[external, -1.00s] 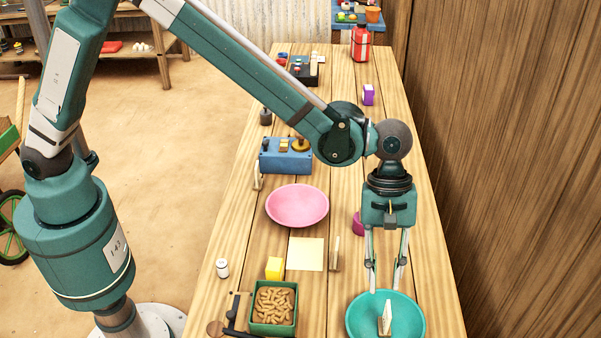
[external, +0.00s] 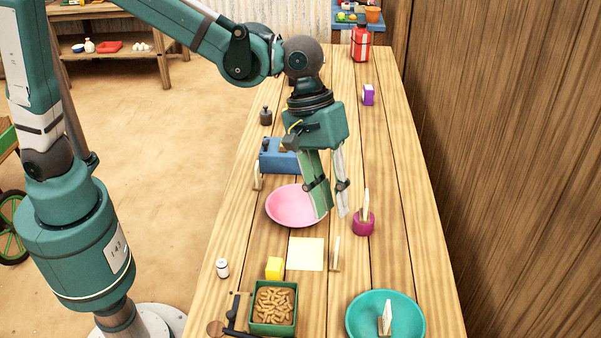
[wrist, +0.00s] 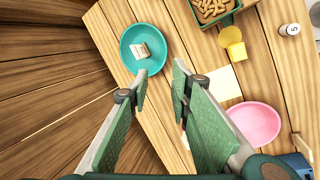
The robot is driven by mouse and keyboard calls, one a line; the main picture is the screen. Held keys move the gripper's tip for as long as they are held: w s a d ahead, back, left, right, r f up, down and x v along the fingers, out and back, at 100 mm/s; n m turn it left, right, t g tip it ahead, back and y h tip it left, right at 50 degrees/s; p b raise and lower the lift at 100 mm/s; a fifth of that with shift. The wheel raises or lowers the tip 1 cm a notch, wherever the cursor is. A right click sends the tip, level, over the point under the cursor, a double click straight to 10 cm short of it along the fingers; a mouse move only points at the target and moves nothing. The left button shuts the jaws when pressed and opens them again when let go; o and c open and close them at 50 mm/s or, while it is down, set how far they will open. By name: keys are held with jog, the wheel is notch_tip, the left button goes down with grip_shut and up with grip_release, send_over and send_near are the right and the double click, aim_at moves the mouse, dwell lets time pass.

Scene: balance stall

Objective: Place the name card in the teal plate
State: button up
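A small white name card (external: 385,316) on a wooden foot stands in the teal plate (external: 415,330), at the near right of the table. In the wrist view the card (wrist: 140,50) lies within the teal plate (wrist: 128,68), well inside the rim. My gripper (external: 331,214) is open and empty, with its fingers pointing down beside the right rim of the pink plate. It is well apart from the teal plate. In the wrist view there is a clear gap between the fingertips (wrist: 160,74).
Similar white cards stand by the yellow sheet (external: 305,254), at a magenta holder (external: 364,225) and by the blue box (external: 280,160). The pink plate (external: 285,208) is left of my fingers. A green box (external: 274,329) of brown pieces and a yellow block (external: 275,268) stand nearer.

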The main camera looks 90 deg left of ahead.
jog(key=s+a+r+m+t+y, duration=0.1)
jog(key=s+a+r+m, duration=0.25)
jog(key=s, duration=0.55)
jog(key=s+a+r+m+t+y, duration=0.1)
jog(key=s+a+r+m, duration=0.25)
jog(key=s, duration=0.55)
jog(key=s+a+f+m+t, duration=0.1)
jog(key=s+a+f+m, duration=0.1)
jog(key=s, duration=0.6)
jog(key=s+a+f+m+t+y, duration=0.1)
jog(key=s+a+f+m, duration=0.1)
jog(key=s+a, duration=0.2)
jog(key=shift+s+a+m+t+b, duration=0.15)
jog(key=shift+s+m+t+b, duration=0.25)
jog(key=shift+s, duration=1.45)
